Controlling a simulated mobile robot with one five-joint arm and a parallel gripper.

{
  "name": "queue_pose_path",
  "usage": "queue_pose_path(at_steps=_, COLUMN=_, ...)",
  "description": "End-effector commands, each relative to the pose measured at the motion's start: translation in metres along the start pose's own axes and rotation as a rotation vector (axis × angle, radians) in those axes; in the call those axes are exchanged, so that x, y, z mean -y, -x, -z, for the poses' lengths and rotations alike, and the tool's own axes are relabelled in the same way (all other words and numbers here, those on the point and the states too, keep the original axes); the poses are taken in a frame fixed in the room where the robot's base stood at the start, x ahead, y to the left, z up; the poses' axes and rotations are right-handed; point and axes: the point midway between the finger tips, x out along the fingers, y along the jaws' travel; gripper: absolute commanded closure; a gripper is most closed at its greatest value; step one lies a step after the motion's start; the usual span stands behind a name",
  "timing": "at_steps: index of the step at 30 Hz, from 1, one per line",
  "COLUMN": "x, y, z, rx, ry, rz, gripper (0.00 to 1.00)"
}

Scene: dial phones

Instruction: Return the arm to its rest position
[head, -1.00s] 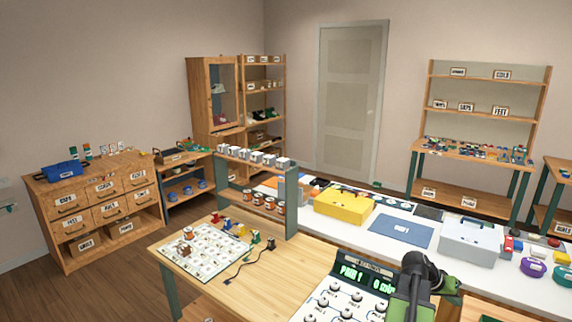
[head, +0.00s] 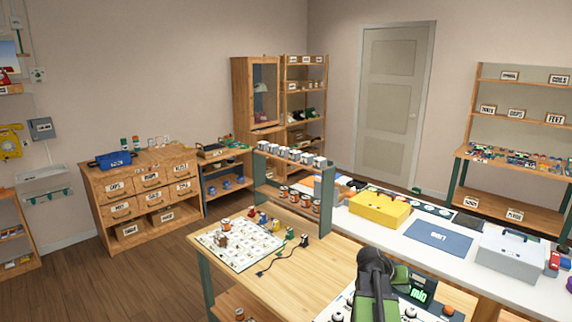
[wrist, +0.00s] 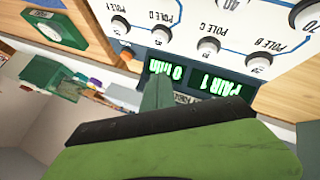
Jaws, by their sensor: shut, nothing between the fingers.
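My arm, green and black, rises at the bottom of the head view in front of the tester panel. My gripper (wrist: 158,92) shows in the wrist view as a green body with a dark band and a narrow grey-green finger part. It is shut and empty. Beyond it is the tester panel (wrist: 185,25), upside down in that view, with white knobs marked as poles and a lit green display (wrist: 200,80) reading "PAIR 1" and "0 min". In the head view my arm hides much of the panel. No contact between gripper and panel is visible.
The wooden bench (head: 310,283) holds a lettered board (head: 238,245), small coloured pieces and a black cable. Behind it, a white counter carries a yellow box (head: 380,209), a blue mat (head: 438,236) and a grey case (head: 512,256). The floor (head: 120,285) at left is clear.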

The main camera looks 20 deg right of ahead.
Motion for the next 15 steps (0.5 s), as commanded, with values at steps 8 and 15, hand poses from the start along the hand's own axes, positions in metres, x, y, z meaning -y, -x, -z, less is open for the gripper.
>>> queue_pose_path(at_steps=8, x=0.201, y=0.134, z=-0.059, rx=-0.017, ry=0.259, rz=0.281, gripper=1.0)
queue_pose_path(at_steps=15, x=0.312, y=0.253, z=-0.178, rx=0.079, ry=0.552, rz=0.528, gripper=1.0)
